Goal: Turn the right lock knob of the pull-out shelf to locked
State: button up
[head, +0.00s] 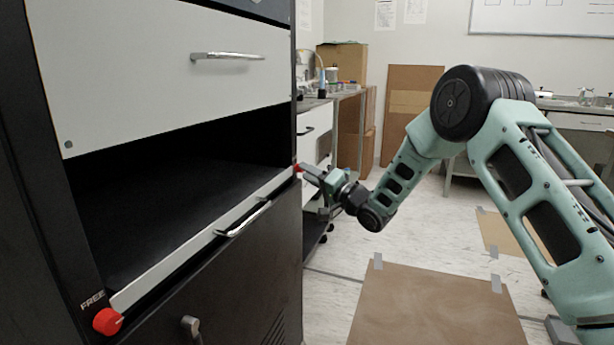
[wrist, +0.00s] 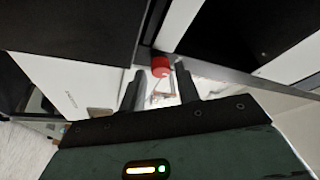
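The pull-out shelf (head: 190,246) has a pale front strip with a metal handle, set in a black cabinet. Its right lock knob is a small red knob (head: 297,168) at the far end of the strip, partly hidden by my gripper (head: 308,171). The wrist view shows the red knob (wrist: 161,66) between or just beyond the fingertips of my gripper (wrist: 160,76). The fingers are apart, with a narrow gap on each side of the knob. The left lock knob (head: 107,321) is red, below the word FREE. The right knob's label is not readable.
A white drawer (head: 170,75) is above the dark shelf opening, and a black door (head: 235,270) is below it. A side bench (head: 318,130) stands just beyond the cabinet. A taped brown sheet (head: 435,305) lies on the open floor.

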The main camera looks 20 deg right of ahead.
jog(key=shift+w+a+r, duration=0.15)
jog(key=shift+w+a, duration=0.15)
jog(key=shift+w, duration=0.15)
grip_shut()
